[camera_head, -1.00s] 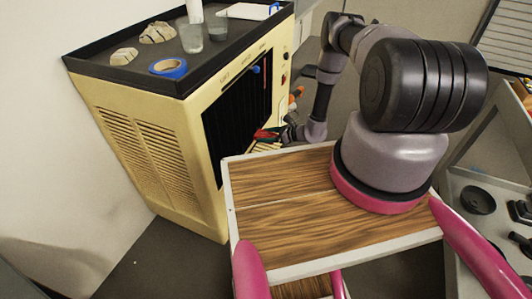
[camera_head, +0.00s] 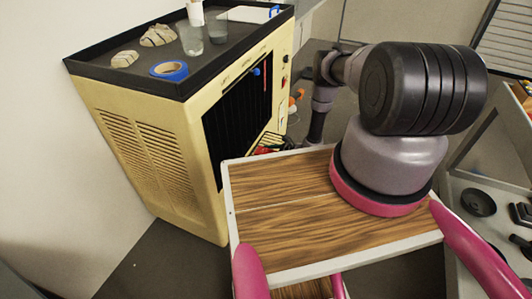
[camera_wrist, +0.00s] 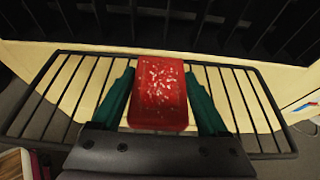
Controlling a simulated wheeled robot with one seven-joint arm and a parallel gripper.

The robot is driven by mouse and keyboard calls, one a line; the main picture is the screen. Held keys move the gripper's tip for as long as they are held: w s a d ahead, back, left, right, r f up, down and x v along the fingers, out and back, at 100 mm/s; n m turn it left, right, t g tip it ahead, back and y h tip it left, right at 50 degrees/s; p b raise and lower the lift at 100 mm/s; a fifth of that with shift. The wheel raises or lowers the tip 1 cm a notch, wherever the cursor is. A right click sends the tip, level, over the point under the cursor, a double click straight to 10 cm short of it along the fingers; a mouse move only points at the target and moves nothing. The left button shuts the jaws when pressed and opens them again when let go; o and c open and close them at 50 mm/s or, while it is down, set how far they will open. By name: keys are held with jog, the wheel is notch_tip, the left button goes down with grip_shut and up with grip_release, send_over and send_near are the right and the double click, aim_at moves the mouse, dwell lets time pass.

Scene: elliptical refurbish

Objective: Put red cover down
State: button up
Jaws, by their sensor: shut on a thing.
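The red cover (camera_wrist: 158,92) is a small red block-like piece with pale specks on its top. My gripper (camera_wrist: 160,78) has green fingers on both sides of it and is shut on it. In the wrist view they are over a black barred rack (camera_wrist: 245,100) in front of the cream cooler's dark slatted opening. I cannot tell whether the cover touches the rack. In the head view a bit of red (camera_head: 266,150) shows beside the cooler (camera_head: 150,150), and my gripper is mostly hidden behind the wooden board.
The cooler's black top tray (camera_head: 120,78) holds blue tape (camera_head: 169,70), stones (camera_head: 158,36) and glasses (camera_head: 191,38). A white-edged wooden board (camera_head: 285,215) stands close in front. A grey shelf unit (camera_head: 480,205) is at the right.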

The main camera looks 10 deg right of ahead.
jog(key=o, duration=1.6)
jog(key=shift+c, duration=0.2)
jog(key=shift+r, duration=0.1)
jog(key=v, duration=1.2)
